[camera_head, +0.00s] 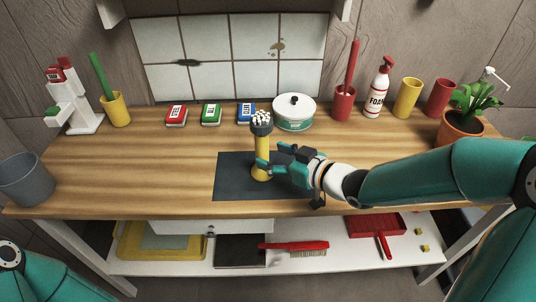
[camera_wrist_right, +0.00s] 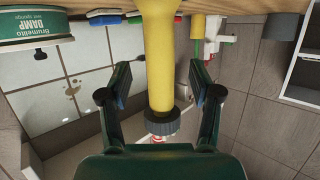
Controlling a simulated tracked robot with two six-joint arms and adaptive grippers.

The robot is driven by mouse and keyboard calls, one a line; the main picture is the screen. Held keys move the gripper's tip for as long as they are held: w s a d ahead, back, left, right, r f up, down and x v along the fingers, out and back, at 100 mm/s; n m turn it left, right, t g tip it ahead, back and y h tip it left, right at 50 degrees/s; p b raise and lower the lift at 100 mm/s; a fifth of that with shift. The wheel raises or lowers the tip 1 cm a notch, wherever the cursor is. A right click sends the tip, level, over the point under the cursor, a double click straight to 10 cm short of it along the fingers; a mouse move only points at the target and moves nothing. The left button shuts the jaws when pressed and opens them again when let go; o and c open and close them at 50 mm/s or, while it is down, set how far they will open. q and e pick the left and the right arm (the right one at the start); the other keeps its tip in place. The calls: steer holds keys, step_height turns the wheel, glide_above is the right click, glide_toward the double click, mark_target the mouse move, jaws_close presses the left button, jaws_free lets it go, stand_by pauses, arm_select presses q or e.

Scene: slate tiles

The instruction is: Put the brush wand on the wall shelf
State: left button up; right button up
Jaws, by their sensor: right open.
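The brush wand (camera_head: 262,148) has a yellow handle, a dark collar and white bristles on top. It stands upright on the dark mat (camera_head: 232,188) on the wooden bench. My right gripper (camera_head: 270,158) is at its handle, coming from the right. In the right wrist view, which is upside down, the yellow handle (camera_wrist_right: 160,60) passes between the open, spread fingers (camera_wrist_right: 160,95), with visible gaps on both sides. A white panel or shelf part (camera_head: 343,9) shows at the top edge; the wall shelf's surface is not clearly visible. My left gripper is out of view.
A white tin (camera_head: 294,113) stands behind the wand. Red, green and blue boxes (camera_head: 211,114) lie to its left. A foam bottle (camera_head: 378,88), cups (camera_head: 407,97) and a potted plant (camera_head: 462,125) stand at the right.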

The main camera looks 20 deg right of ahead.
mark_target(267, 154)
steer(key=x, duration=0.4)
steer(key=shift+a+f, duration=0.15)
steer(key=shift+f, duration=0.05)
steer(key=shift+c, duration=0.2)
jaws_close()
steer(key=shift+r, duration=0.1)
